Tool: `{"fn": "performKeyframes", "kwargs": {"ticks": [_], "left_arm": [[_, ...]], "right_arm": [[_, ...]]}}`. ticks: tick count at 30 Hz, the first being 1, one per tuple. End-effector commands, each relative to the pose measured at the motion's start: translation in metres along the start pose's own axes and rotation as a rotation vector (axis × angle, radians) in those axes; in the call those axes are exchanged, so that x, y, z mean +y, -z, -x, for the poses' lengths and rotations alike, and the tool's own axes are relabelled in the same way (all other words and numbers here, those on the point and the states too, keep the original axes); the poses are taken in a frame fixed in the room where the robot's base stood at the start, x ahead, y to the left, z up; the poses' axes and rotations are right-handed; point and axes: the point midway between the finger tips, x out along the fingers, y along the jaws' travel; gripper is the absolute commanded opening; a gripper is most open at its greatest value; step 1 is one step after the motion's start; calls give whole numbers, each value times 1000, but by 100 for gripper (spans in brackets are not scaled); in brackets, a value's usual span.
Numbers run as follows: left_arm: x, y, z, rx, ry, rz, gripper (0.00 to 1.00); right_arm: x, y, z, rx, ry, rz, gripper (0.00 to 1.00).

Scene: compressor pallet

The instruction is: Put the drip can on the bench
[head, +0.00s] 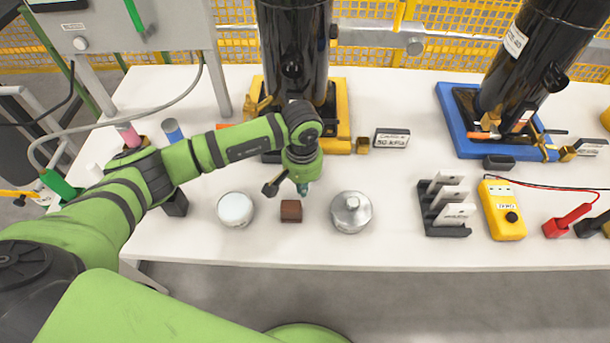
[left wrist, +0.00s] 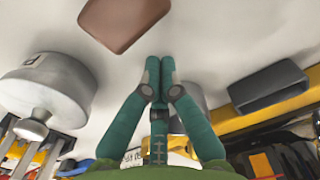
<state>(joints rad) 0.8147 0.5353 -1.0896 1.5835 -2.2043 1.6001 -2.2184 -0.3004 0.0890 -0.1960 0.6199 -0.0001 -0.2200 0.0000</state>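A round whitish can (head: 236,209) stands on the white bench (head: 400,250) near its front edge, left of my left gripper; it is likely the drip can, though I read no label on it. My left gripper (head: 302,189) points down over the bench, behind a small brown block (head: 291,211). In the left wrist view its teal fingers (left wrist: 159,72) meet at the tips with nothing between them. The brown block (left wrist: 123,20) is just ahead of the tips there. A grey rounded thing (left wrist: 193,98) is partly hidden behind one finger. My right gripper is not seen.
A silver weight with a knob (head: 351,213) stands right of the block. Black cylinders rise from yellow (head: 341,110) and blue (head: 455,125) bases behind. A black rack (head: 446,229) and yellow meter (head: 503,210) are at right. The front strip is mostly clear.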

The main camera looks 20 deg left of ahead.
Motion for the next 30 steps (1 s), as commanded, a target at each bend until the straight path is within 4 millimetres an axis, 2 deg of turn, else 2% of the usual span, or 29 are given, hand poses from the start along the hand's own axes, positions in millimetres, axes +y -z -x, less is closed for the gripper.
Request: {"fn": "performKeyframes", "kwargs": {"ticks": [6,19,27,30], "left_arm": [[0,18,0,-3,0,1,0],[0,22,-1,-3,1,-1,0],[0,38,-6,-1,3,-1,0],[0,42,-4,-3,3,0,0]], "right_arm": [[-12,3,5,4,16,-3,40],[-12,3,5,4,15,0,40],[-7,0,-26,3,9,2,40],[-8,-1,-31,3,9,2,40]]}}
